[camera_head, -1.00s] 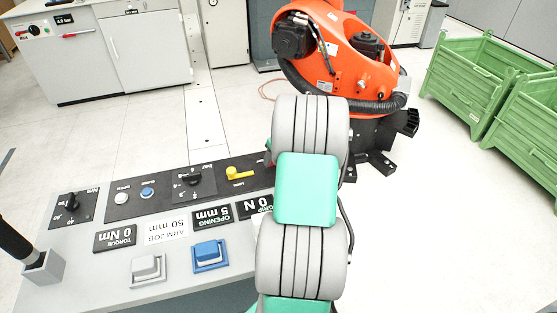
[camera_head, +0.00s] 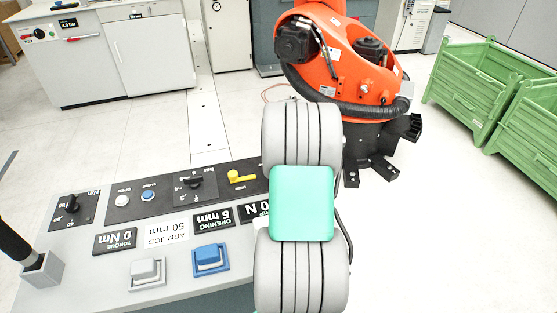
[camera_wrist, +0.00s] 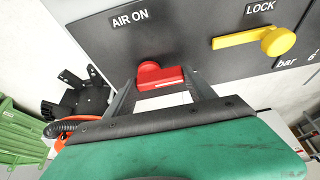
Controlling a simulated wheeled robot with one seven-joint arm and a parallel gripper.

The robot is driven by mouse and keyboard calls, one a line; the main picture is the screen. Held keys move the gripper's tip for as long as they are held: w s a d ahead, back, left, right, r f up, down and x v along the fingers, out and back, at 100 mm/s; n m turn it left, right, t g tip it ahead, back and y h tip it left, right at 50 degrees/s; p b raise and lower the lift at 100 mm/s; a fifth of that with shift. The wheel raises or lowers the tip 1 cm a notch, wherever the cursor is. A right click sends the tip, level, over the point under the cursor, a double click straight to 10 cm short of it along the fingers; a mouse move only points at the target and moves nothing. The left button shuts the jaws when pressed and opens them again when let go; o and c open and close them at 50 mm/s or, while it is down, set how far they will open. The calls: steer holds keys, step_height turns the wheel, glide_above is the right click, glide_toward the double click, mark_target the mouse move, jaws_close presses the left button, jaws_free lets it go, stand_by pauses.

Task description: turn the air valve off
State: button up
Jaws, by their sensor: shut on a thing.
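The air valve is a red handle (camera_wrist: 160,77) on the dark panel, below the "AIR ON" label (camera_wrist: 129,17) in the wrist view. The handle lies roughly crosswise, its round hub at its left part. My gripper (camera_wrist: 162,84) has a finger on each side of the handle and is shut on it. In the head view my arm hides the gripper and nearly all of the valve.
A yellow LOCK lever (camera_wrist: 262,40) sits close right of the valve; it also shows in the head view (camera_head: 242,177). The console (camera_head: 110,280) carries knobs, buttons and displays. An orange robot (camera_head: 345,60) stands behind, green crates (camera_head: 470,95) at right.

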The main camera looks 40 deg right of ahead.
steer(key=o, duration=1.4)
steer(key=v, duration=0.8)
